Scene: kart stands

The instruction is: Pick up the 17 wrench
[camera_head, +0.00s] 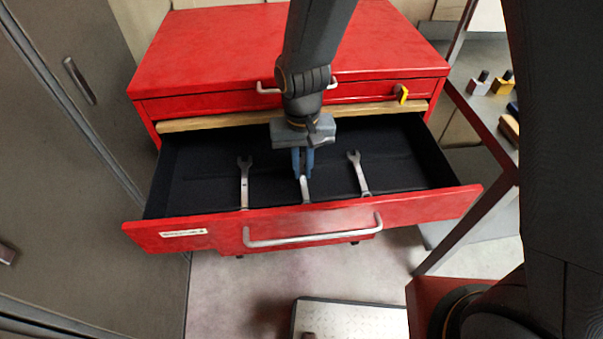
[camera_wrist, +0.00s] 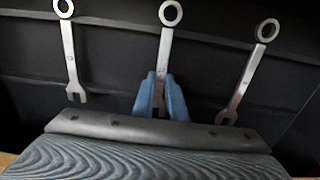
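Three silver wrenches lie in the open drawer (camera_head: 400,178): a left wrench (camera_head: 244,183), a middle wrench (camera_head: 305,190) and a right wrench (camera_head: 360,174). No size marking is readable, so I cannot tell which is the 17. My gripper (camera_head: 303,174) points down into the drawer at the middle wrench. In the wrist view, its blue fingers (camera_wrist: 160,90) lie close along both sides of the middle wrench (camera_wrist: 166,45), near its open end, which they partly hide. The left wrench (camera_wrist: 70,55) and right wrench (camera_wrist: 243,80) lie clear of the fingers.
The red cabinet (camera_head: 210,50) stands behind the drawer, and the drawer's front panel and handle (camera_head: 315,238) face me. A yellow tag (camera_head: 403,93) hangs at the cabinet's right. Grey lockers (camera_head: 60,180) stand left, a shelf rack (camera_head: 480,115) right. The drawer floor between the wrenches is bare.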

